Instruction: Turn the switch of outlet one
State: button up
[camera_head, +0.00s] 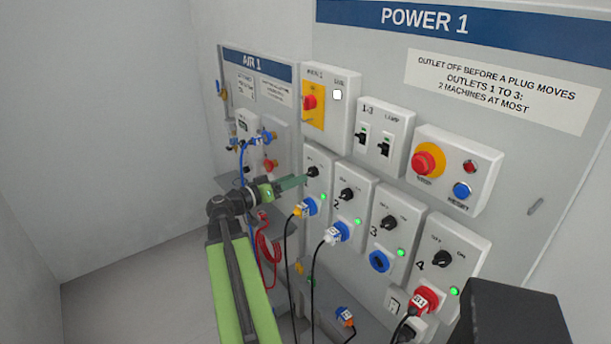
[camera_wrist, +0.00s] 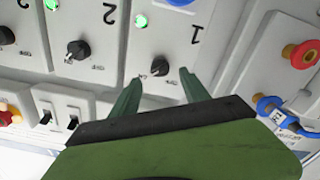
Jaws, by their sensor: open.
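Outlet one (camera_head: 323,176) is the leftmost of the lower row of outlet boxes on the POWER 1 panel, with a black rotary switch (camera_head: 312,171), a lit green lamp (camera_head: 323,197) and a blue socket with a plug in it. The wrist view shows the panel upside down, with the switch of outlet one (camera_wrist: 159,66) just ahead of the fingertips, in line with the gap. My gripper (camera_head: 303,181) is open and empty, its green fingers pointing at the switch. It also shows in the wrist view (camera_wrist: 160,77). I cannot tell whether the fingers touch the switch.
Outlet two's switch (camera_head: 346,194) is right of outlet one, with its green lamp lit. Black cables (camera_head: 290,265) hang below. The AIR 1 panel (camera_head: 256,64) stands left.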

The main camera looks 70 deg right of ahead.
aim_at(308, 173)
jog(key=x, duration=0.5)
jog(key=shift+d, duration=0.1)
grip_shut()
